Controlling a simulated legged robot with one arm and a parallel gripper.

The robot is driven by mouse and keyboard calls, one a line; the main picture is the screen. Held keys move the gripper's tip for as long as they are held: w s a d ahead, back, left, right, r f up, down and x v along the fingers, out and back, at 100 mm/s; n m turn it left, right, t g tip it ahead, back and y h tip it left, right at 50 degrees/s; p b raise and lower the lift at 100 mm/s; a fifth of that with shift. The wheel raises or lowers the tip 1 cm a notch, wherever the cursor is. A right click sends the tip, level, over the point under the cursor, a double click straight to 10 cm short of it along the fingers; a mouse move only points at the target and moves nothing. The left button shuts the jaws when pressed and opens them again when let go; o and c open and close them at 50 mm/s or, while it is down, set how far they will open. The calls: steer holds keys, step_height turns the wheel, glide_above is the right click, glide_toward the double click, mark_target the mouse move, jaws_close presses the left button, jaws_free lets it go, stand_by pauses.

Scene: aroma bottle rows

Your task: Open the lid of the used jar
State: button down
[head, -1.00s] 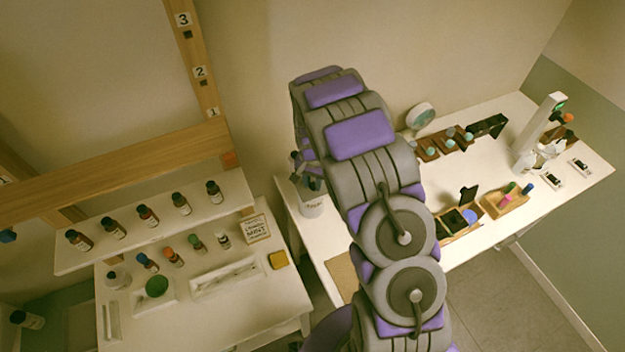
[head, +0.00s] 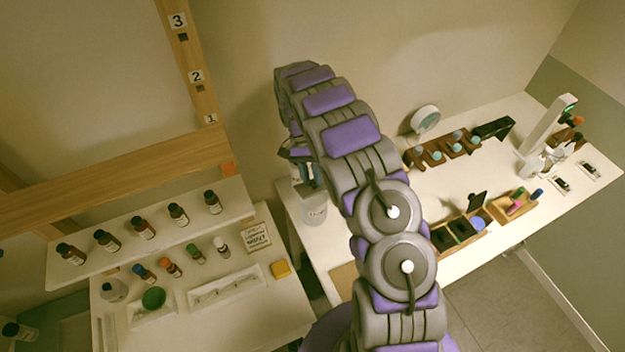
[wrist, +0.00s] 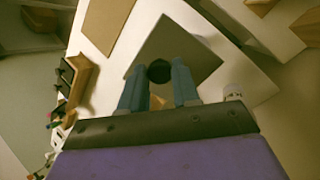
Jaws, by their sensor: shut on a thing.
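The white jar (head: 314,210) with a small label stands at the left end of the right-hand table in the head view, beside my arm. My gripper (head: 297,158) is just above it and partly hidden behind my arm. In the wrist view, my gripper's two blue-grey fingers (wrist: 159,85) are shut on a dark round knob (wrist: 159,71). A flat grey square plate (wrist: 185,50) lies directly under the knob and looks like a lid. I cannot tell whether it rests on the jar or is apart from it.
Wooden trays (head: 461,233) and a rack of small bottles (head: 440,150) stand farther right on that table, with a white stand (head: 545,128) beyond. At left, a shelf (head: 160,240) holds a row of dark bottles. A wooden frame (head: 110,165) rises behind it.

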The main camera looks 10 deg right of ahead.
steer(key=shift+w+g, duration=0.5)
steer(key=shift+a+r, duration=0.1)
stand_by(0.4)
steer(key=c, duration=1.3)
jaws_free()
steer(key=o, duration=0.3)
steer(key=shift+w+g, duration=0.25)
steer(key=shift+g, duration=0.05)
steer(key=shift+o, duration=0.9)
steer(key=shift+s, duration=0.2)
